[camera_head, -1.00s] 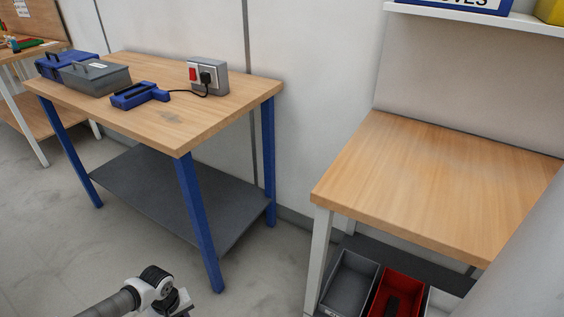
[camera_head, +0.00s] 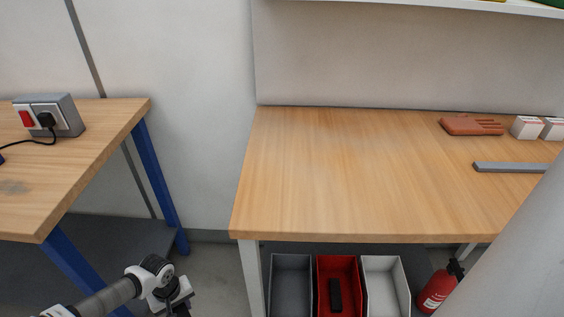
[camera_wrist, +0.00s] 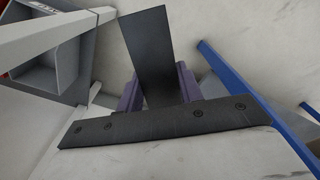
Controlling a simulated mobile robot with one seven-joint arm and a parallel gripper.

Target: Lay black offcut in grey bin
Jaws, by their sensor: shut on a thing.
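The black offcut (camera_wrist: 146,45) is a flat dark strip between the purple fingers of my gripper (camera_wrist: 160,88) in the wrist view. It sticks out past the fingertips, away from the wrist. In the head view my gripper (camera_head: 178,302) is low at the bottom edge, left of the right-hand bench; the offcut cannot be made out there. The grey bin (camera_head: 291,258) stands under that bench, left of the red bin, to the right of my gripper and apart from it. The inside that shows looks empty. A grey bin with a label (camera_wrist: 48,48) is at upper left in the wrist view.
A red bin (camera_head: 324,270) holding a black piece (camera_head: 335,294) and a white bin (camera_head: 384,266) stand right of the grey bin. The bench top (camera_head: 330,170) overhangs them, with a white leg (camera_head: 250,278) at left. A blue-legged bench (camera_head: 160,180) is left. A fire extinguisher (camera_head: 438,290) stands right.

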